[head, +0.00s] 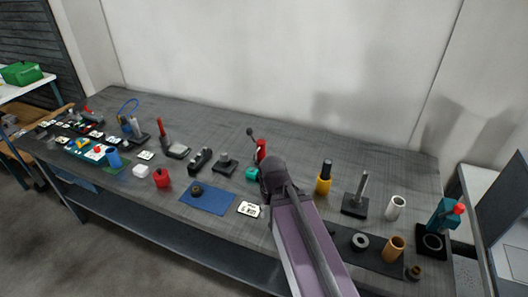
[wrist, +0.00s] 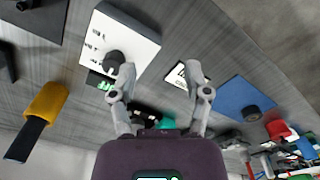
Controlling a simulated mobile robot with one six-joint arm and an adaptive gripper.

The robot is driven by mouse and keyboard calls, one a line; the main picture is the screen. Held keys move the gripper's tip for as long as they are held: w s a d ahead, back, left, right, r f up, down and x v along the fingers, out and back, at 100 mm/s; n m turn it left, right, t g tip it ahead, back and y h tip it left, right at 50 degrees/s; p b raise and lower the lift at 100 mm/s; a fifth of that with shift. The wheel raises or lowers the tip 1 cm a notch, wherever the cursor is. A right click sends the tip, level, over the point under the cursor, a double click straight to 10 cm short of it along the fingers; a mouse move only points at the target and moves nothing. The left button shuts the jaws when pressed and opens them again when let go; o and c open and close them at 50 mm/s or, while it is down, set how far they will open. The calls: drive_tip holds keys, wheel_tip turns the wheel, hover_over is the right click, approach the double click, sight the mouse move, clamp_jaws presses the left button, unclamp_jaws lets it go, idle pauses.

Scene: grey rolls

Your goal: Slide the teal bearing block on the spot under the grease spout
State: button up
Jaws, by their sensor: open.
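A small teal block (head: 252,174), which looks like the bearing block, is on the grey bench just left of my arm in the head view. A red upright device with a black lever (head: 261,150) stands close behind it; it may carry the grease spout, but the spout itself and the spot under it are not clearly visible. In the wrist view a teal part (wrist: 168,123) shows between the finger bases, beside a dark part. My gripper (wrist: 159,70) is open with nothing between its fingertips, above the bench. My arm hides it in the head view.
A white box with a black knob (wrist: 114,60) and a white card (wrist: 180,75) lie near my fingertips. A blue mat (head: 207,207) bears a dark ring. The bench back is clear.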

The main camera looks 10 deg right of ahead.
drive_tip(key=shift+o, duration=1.3)
drive_tip(key=shift+w, duration=0.1)
drive_tip(key=m+t+y+p, duration=0.2)
drive_tip(key=m+t+y, duration=0.15)
drive_tip(key=m, duration=2.05)
approach(254, 170)
wheel_tip(254, 170, up, 3)
drive_tip(key=shift+d+f+m+g, duration=0.1)
drive_tip(key=shift+d+m+g, duration=0.3)
drive_tip(key=shift+m, duration=0.3)
drive_tip(key=shift+f+b, duration=0.15)
drive_tip(key=shift+b, duration=0.15)
drive_tip(key=b+x, duration=1.2)
drive_tip(key=x, duration=0.1)
drive_tip(key=shift+a+f, duration=0.1)
drive_tip(key=shift+f, duration=0.1)
drive_tip(key=shift+c, duration=0.2)
